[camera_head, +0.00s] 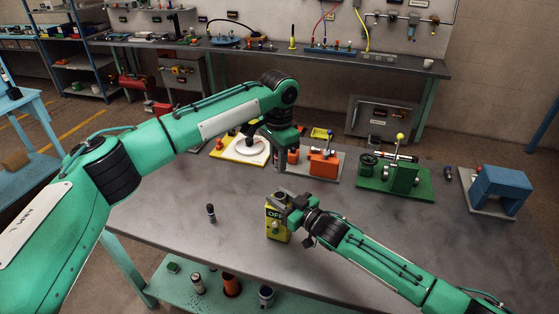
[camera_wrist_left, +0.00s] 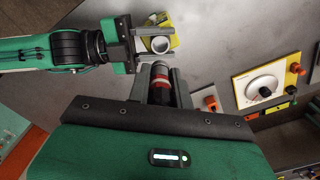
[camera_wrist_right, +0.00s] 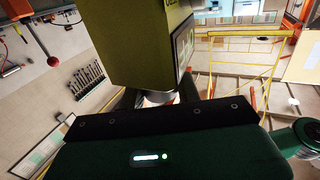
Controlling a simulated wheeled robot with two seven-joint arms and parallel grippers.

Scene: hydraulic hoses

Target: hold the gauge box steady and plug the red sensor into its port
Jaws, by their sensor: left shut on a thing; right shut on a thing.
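The yellow gauge box (camera_head: 277,229) is upright, low over or on the table's near part; I cannot tell whether it touches. My right gripper (camera_head: 285,203) is shut on its top, around a grey round neck (camera_wrist_right: 160,97). In the left wrist view the box (camera_wrist_left: 160,19) shows its round open top (camera_wrist_left: 159,44). My left gripper (camera_head: 284,165) is above and behind the box, shut on the red sensor (camera_wrist_left: 160,78), a red and dark cylinder. The left gripper mostly hides the sensor in the head view.
A small dark cylinder (camera_head: 211,213) stands on the table left of the box. A white dial on a yellow plate (camera_head: 236,158), an orange block (camera_head: 323,165), a green fixture (camera_head: 395,188) and a blue block (camera_head: 502,188) line the back. The table's left middle is mostly clear.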

